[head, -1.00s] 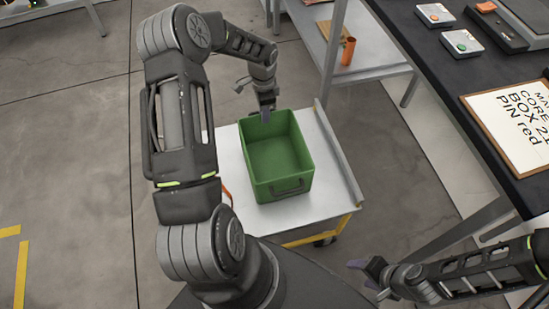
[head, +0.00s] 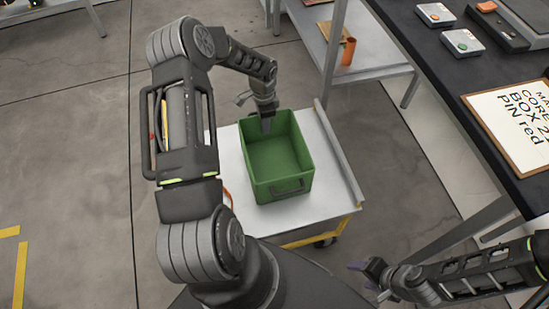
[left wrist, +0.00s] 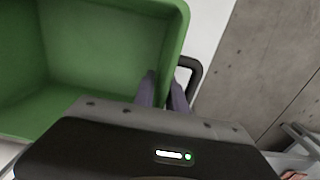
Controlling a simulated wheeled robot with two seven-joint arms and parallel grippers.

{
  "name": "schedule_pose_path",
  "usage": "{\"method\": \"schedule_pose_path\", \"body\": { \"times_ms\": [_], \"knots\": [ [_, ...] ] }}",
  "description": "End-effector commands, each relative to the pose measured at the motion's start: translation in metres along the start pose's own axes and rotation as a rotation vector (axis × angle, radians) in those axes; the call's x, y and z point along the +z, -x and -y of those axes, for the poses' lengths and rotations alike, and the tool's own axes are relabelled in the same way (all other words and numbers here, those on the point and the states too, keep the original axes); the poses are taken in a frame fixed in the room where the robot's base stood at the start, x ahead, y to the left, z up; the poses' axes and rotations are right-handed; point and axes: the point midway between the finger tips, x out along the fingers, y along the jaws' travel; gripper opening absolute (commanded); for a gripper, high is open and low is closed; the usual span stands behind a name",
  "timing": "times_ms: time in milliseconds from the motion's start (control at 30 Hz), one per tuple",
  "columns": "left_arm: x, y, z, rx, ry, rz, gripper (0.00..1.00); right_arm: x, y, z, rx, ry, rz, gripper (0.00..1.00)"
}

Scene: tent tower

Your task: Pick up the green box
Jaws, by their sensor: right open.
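The green box (head: 283,182) is an open, empty-looking bin with a handle on its near wall, upright on a small white-topped cart. My left gripper (head: 266,122) is at the box's far wall, pointing down. In the left wrist view its two purple-grey fingers (left wrist: 163,92) stand apart, one on the inner side of the green wall (left wrist: 172,45) and one on the outer side, by a dark handle (left wrist: 190,75). Contact with the wall cannot be made out. My right gripper (head: 371,280) is open and empty at the lower right, away from the box.
The cart (head: 335,180) has a raised grey rail on its right side. A dark table (head: 440,80) with button boxes and a sign (head: 515,120) stands to the right. A metal shelf (head: 375,55) with an orange cylinder (head: 348,52) is behind. Floor at left is clear.

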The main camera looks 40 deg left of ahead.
Motion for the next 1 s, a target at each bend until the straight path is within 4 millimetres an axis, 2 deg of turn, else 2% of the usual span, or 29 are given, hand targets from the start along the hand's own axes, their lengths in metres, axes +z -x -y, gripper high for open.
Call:
{"method": "schedule_pose_path", "body": {
  "times_ms": [367, 600, 1000],
  "knots": [
    [0.0, 0.0003, -0.0001, 0.0, -0.001, 0.0, 0.16, 0.0, 0.0, 0.0, 0.0, 0.0, 0.0, 0.58],
    [0.0, 0.0004, -0.0001, 0.0, -0.001, 0.0, 0.0, 0.0, 0.0, 0.0, 0.0, 0.0, 0.0, 0.58],
    [0.0, 0.0004, -0.0001, 0.0, -0.001, 0.0, 0.0, 0.0, 0.0, 0.0, 0.0, 0.0, 0.0, 0.58]
  ]
}}
